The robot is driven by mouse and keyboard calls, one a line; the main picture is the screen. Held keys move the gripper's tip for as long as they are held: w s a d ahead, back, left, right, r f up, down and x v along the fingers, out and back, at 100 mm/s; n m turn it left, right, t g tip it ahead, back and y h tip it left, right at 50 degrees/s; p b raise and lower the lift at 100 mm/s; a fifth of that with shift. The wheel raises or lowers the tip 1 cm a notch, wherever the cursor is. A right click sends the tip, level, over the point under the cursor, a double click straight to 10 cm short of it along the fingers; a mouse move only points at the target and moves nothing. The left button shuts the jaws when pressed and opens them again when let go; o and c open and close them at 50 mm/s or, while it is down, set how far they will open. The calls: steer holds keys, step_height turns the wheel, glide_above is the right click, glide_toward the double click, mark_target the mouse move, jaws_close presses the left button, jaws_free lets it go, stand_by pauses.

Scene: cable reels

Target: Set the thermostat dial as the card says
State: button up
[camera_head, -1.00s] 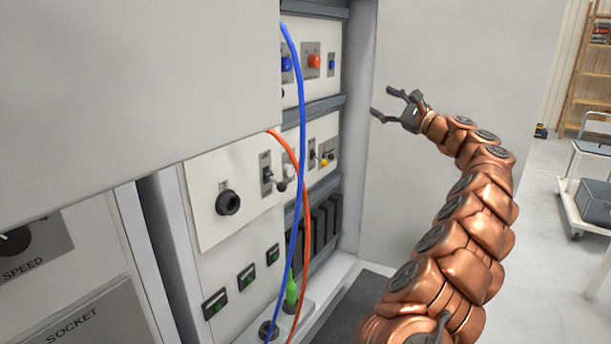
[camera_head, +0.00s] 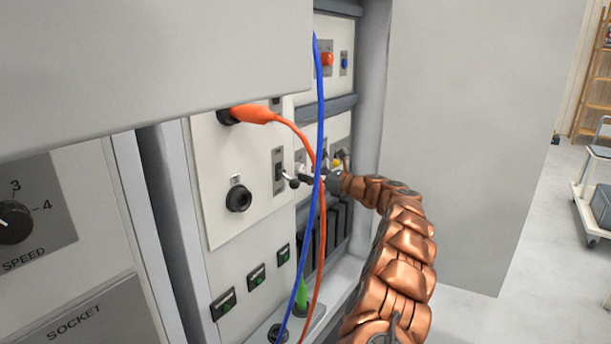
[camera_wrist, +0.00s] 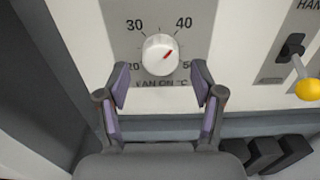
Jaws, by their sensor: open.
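The thermostat dial (camera_wrist: 160,55) is a round white knob with a red mark in the wrist view. It sits on a grey plate (camera_wrist: 120,30) marked 20, 30, 40, 50 and "FAN ON °C". The red mark points up and right, between 40 and 50. In the head view my gripper (camera_head: 312,178) is at the cabinet panel, partly behind the cables, and the dial is hard to make out. No card shows.
A lever with a yellow ball (camera_wrist: 309,90) stands right of the dial. A blue cable (camera_head: 319,120) and an orange cable (camera_head: 298,130) hang across the panel.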

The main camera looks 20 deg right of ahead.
steer(key=shift+x, duration=1.2)
steer(key=shift+c, duration=0.2)
steer(key=c, duration=1.1)
